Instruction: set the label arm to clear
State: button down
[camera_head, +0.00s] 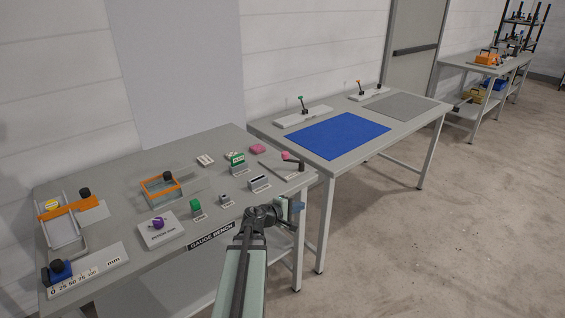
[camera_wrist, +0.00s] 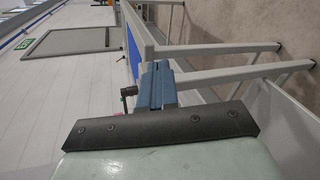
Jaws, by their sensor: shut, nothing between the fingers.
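My gripper (camera_head: 297,207) is in front of the right end of the gauge bench, over its front edge. Its blue fingers are shut and empty; they also show in the wrist view (camera_wrist: 157,82). What looks like the label arm (camera_head: 280,169) is a thin bar with a dark knob near the right end of the bench, behind my gripper and apart from it. A dark knob (camera_wrist: 129,91) shows just left of my fingers in the wrist view. I cannot read the arm's setting.
The gauge bench (camera_head: 120,178) holds an orange-barred slide (camera_head: 68,207), an orange frame (camera_head: 160,186), a purple knob on a plate (camera_head: 158,224) and small blocks. A second table (camera_head: 345,165) with a blue mat (camera_head: 338,135) stands to the right. The floor at right is clear.

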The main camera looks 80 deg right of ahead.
aim_at(285, 157)
jog(key=w+d+r+n+t+h, duration=0.2)
jog(key=w+n, duration=0.1)
jog(key=n, duration=0.3)
jog(key=w+d+r+n+t+h, duration=0.1)
jog(key=w+r+n+t+h, duration=0.1)
jog(key=n, duration=0.4)
jog(key=w+d+r+n+t+h, duration=0.2)
jog(key=w+n+h, duration=0.1)
jog(key=n, duration=0.4)
jog(key=shift+w+d+r, duration=0.35)
jog(key=shift+r, duration=0.05)
jog(key=shift+w+d+f+n+t, duration=0.1)
jog(key=shift+w+f+n+t, duration=0.1)
jog(key=shift+n, duration=0.3)
jog(key=shift+w+f+n+t, duration=0.1)
jog(key=shift+w+n, duration=0.1)
jog(key=shift+n, duration=0.6)
jog(key=shift+d, duration=0.15)
jog(key=d, duration=0.4)
jog(key=s+d, duration=0.1)
jog(key=d, duration=0.4)
jog(key=s+d, duration=0.1)
jog(key=d, duration=0.3)
jog(key=shift+s+d, duration=0.25)
